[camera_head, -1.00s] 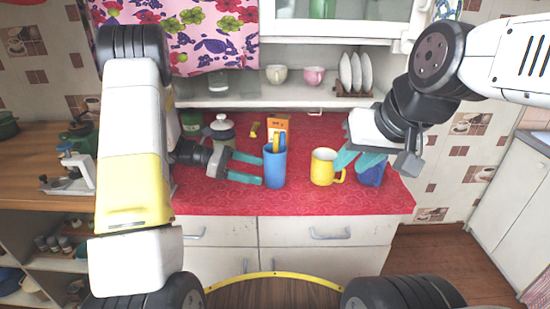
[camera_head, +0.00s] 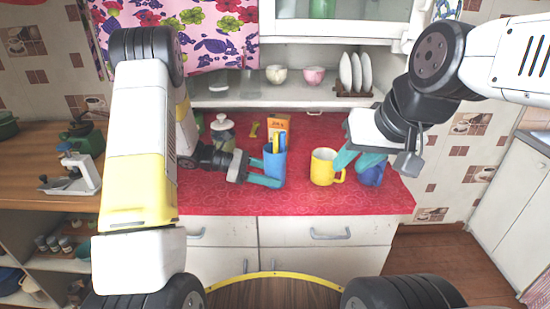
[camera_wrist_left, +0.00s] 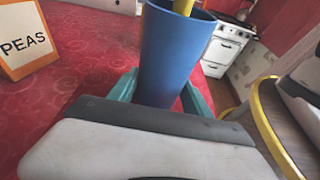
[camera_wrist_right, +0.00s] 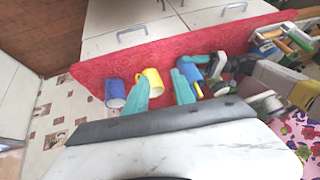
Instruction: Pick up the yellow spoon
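A yellow handle, likely the yellow spoon (camera_head: 283,140), sticks up from a tall blue cup (camera_head: 275,164) on the red counter; its lower part is hidden. In the left wrist view the yellow handle (camera_wrist_left: 183,6) rises from the blue cup (camera_wrist_left: 172,60). My left gripper (camera_head: 274,173) is low at the cup, its teal fingers apart with the cup between them; I cannot tell whether they touch it. My right gripper (camera_wrist_right: 160,92) is open and empty. In the head view it hangs in front of a blue mug (camera_head: 372,174).
A yellow mug (camera_head: 323,167) stands right of the cup. A peas box (camera_head: 279,124) is behind the cup, with a small yellow object (camera_head: 254,129) beside it. A lidded jar (camera_head: 222,132) stands behind my left gripper. The counter's front strip is mostly clear.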

